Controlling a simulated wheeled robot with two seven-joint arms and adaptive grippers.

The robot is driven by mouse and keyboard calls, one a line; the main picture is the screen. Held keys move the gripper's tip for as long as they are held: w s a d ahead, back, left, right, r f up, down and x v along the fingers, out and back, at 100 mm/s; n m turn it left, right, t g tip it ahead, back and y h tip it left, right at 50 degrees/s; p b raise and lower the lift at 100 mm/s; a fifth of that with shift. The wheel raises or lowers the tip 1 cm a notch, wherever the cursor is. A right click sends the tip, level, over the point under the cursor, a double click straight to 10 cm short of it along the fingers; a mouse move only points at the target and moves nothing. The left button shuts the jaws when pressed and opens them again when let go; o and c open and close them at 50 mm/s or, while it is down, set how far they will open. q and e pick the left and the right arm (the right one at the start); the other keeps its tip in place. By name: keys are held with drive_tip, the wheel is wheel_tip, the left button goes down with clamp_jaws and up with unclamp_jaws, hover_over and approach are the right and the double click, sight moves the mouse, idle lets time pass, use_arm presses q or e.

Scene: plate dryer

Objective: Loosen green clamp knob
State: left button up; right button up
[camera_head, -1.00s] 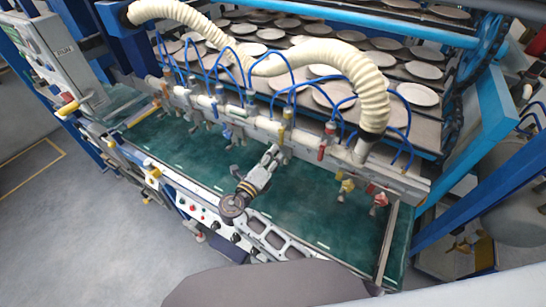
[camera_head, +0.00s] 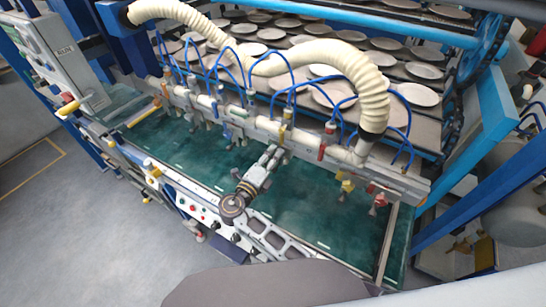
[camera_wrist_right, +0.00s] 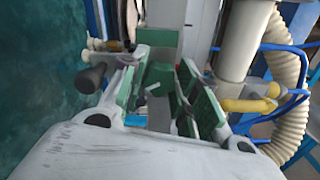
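My right gripper (camera_wrist_right: 161,92) fills the middle of the right wrist view, with green pads on its grey fingers. The fingers are apart, with a visible gap between the pads. A small dark green part, likely the green clamp knob (camera_wrist_right: 158,74), shows between and beyond the fingertips, against a grey upright. I cannot tell whether a pad touches it. In the head view the right gripper (camera_head: 273,153) reaches up to the clamp rail near a yellow clamp (camera_head: 283,132); the green knob is not clear there. My left gripper is not in view.
The clamp rail (camera_head: 395,178) carries several coloured clamps, with blue hoses looping above. A cream corrugated hose (camera_head: 372,95) hangs close by and shows in the right wrist view. A yellow fitting (camera_wrist_right: 250,103) is right of the fingers. Racks of plates stand behind; the green bed (camera_head: 320,212) has bare room.

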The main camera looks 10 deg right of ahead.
drive_tip(key=o, duration=0.5)
drive_tip(key=shift+c, duration=0.2)
drive_tip(key=shift+s+a, duration=0.1)
drive_tip(key=v, duration=0.7)
drive_tip(key=shift+s+a, duration=0.15)
drive_tip(key=shift+s, duration=0.05)
idle(0.5)
